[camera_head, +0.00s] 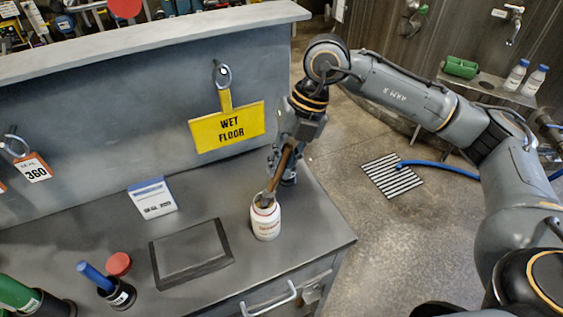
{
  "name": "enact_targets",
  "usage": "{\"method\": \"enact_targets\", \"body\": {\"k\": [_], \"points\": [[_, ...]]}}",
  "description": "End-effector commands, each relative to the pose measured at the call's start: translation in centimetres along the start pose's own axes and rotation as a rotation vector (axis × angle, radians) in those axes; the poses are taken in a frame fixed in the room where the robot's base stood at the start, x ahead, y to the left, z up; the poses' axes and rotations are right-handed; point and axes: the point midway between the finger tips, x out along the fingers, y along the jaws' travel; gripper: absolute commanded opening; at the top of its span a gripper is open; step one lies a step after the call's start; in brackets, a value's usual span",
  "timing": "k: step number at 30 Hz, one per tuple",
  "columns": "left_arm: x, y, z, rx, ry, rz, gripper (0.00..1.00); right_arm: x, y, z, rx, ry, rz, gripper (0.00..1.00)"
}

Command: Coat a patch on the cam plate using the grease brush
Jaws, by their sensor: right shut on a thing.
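My right gripper (285,162) is shut on the brown handle of the grease brush (279,170), above the right part of the bench. The brush slants down into the mouth of a white jar with red lettering (266,224); its bristles are hidden there. The jar stands upright near the bench's right end. A dark rectangular plate (190,253), apparently the cam plate, lies flat on the bench to the left of the jar. No coating can be made out on it. My left gripper is out of view.
A yellow wet floor sign (227,126) hangs on the panel behind the bench. A white and blue card (153,198) stands behind the plate. A blue-handled tool in a dark holder (120,296) and a red round cap (118,264) are at the left. Bare bench surrounds the plate.

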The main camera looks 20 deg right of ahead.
Motion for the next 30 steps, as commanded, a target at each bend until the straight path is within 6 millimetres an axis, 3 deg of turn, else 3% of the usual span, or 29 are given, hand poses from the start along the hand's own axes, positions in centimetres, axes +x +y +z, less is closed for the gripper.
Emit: {"method": "enact_targets", "body": {"k": [30], "points": [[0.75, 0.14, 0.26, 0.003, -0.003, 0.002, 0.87, 0.85, -0.28, 0.09, 0.000, 0.000, 0.000, 0.00]]}}
